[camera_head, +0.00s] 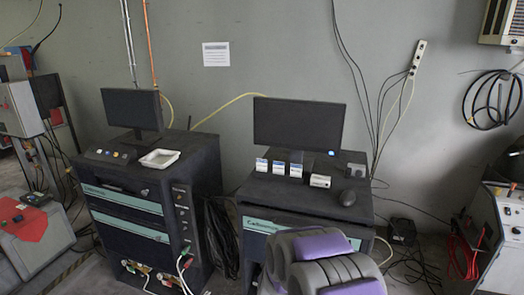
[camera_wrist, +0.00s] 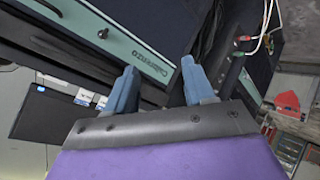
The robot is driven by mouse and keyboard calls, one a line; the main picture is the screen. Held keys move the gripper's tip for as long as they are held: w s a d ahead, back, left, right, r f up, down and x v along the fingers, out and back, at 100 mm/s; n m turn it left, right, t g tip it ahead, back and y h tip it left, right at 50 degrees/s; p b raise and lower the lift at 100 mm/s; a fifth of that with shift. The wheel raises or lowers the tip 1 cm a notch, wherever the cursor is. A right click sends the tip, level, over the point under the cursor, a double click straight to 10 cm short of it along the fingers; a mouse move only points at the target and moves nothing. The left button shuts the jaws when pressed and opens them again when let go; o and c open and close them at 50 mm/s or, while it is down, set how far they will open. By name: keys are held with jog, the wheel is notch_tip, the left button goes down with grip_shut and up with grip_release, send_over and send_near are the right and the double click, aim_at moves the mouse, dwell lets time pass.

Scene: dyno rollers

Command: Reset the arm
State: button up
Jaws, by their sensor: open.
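My gripper (camera_wrist: 159,72) shows in the wrist view as two blue-grey fingers set wide apart. It is open, with nothing held between them. The fingers point toward the dark cabinet with the teal strip (camera_wrist: 147,58), which appears upside down in this view. In the head view, my purple and grey arm is folded at the bottom centre, in front of the right cabinet (camera_head: 254,222). The fingers are hidden in the head view.
The left cabinet (camera_head: 128,215) carries a monitor (camera_head: 132,108) and white tray (camera_head: 159,158). Cables hang between the cabinets and on the right wall. A white machine (camera_head: 503,225) stands at far right.

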jog(key=s+d+r+m+g+b, duration=0.1)
jog(key=s+d+r+m+g, duration=0.1)
jog(key=s, duration=1.3)
jog(key=s+d+r+m+g+b, duration=0.2)
jog(key=s+r+g, duration=0.4)
jog(key=s, duration=1)
jog(key=s+d+r+m+g+b, duration=0.2)
jog(key=s+d+r+m+g, duration=0.2)
jog(key=s, duration=1.2)
jog(key=shift+d+r, duration=0.2)
jog(key=shift+d, duration=0.9)
